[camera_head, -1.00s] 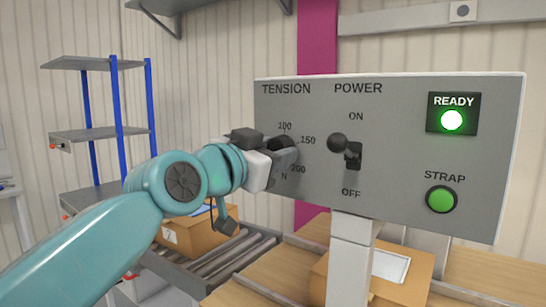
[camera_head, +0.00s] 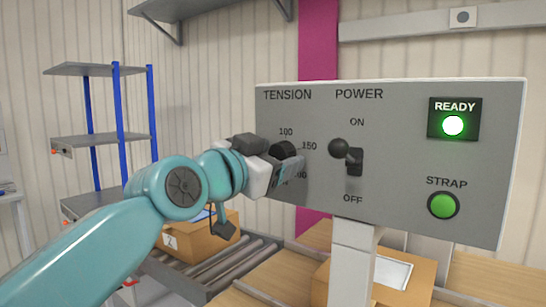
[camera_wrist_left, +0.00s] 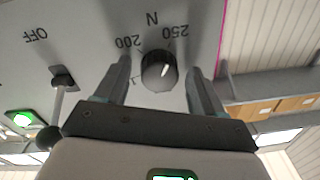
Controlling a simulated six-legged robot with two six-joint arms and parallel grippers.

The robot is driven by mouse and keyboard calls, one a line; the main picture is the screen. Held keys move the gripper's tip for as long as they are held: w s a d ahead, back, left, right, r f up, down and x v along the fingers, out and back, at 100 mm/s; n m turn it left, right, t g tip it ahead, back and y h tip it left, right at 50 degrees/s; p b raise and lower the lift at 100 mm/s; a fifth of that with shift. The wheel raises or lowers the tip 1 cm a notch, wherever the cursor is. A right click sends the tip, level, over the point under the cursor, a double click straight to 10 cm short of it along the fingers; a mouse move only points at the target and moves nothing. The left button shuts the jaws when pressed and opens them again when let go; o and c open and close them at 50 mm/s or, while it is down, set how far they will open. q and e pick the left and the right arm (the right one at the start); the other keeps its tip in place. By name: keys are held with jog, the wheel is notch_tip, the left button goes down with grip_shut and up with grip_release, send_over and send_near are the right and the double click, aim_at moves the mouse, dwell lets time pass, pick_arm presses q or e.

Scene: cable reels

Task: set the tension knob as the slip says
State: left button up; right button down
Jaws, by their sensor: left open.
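The black tension knob (camera_head: 283,149) is on the left of the grey control panel (camera_head: 400,195), with the marks 100 and 150 readable beside it. My left gripper (camera_head: 285,162) is at the knob and covers part of the scale near 200. In the left wrist view the knob (camera_wrist_left: 158,72) stands between the two spread fingers of the left gripper (camera_wrist_left: 159,78), with a gap on each side. That view is upside down and shows 200, N and 250. I cannot tell which value the knob points at. No slip is readable; a white sheet (camera_head: 394,272) lies on a carton.
The power lever (camera_head: 340,149) is just right of the knob, its ball sticking out. A green STRAP button (camera_head: 443,206) and a lit READY lamp (camera_head: 453,125) are farther right. Below are a roller conveyor (camera_head: 225,268) and cartons (camera_head: 205,240). A shelf rack (camera_head: 110,137) stands behind left.

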pick_arm(q)
jog(key=shift+s+a+f, duration=0.1)
jog(key=shift+s+a, duration=0.15)
jog(key=shift+s, duration=0.15)
jog(key=b+v, duration=0.3)
jog(key=v, duration=1.2)
jog(key=shift+b, duration=0.3)
jog(key=shift+s+a, duration=0.1)
jog(key=shift+s, duration=0.05)
